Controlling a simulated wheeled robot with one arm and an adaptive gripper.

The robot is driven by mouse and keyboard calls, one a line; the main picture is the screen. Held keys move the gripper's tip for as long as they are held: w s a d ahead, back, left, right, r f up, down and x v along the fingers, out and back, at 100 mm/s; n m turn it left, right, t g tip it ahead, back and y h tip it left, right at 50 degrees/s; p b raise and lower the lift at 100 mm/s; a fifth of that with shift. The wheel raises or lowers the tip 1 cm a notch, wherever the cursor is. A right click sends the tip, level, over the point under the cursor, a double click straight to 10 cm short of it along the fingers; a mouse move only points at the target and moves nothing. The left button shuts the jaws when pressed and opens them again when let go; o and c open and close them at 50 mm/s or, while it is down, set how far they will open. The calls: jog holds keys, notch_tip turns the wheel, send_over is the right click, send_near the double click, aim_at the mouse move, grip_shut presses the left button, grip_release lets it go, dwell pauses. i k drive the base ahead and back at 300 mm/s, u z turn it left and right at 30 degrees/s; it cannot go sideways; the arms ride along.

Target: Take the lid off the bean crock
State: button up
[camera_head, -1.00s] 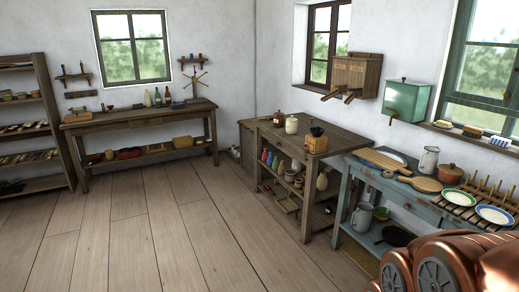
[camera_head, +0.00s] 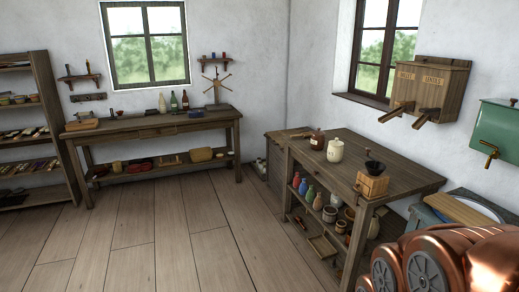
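A cream lidded crock (camera_head: 335,151) stands upright on the wooden worktable (camera_head: 395,176) in the right half of the view. Its lid appears to be on. A smaller brown jar (camera_head: 317,141) stands beside it, to the left. I cannot tell from here whether the cream crock is the bean crock, as no label is readable. Copper-coloured parts of my own arm fill the lower right corner. My gripper is not in view.
A box grinder (camera_head: 371,184) stands near the worktable's front edge. Jars and bottles (camera_head: 310,194) fill its shelf. A wooden two-spout box (camera_head: 431,90) hangs above. A long bench (camera_head: 150,124) stands at the back. The plank floor (camera_head: 150,240) is clear.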

aim_at(319, 132)
jog(key=u, duration=0.1)
jog(key=i, duration=3.85)
jog(key=z, duration=0.05)
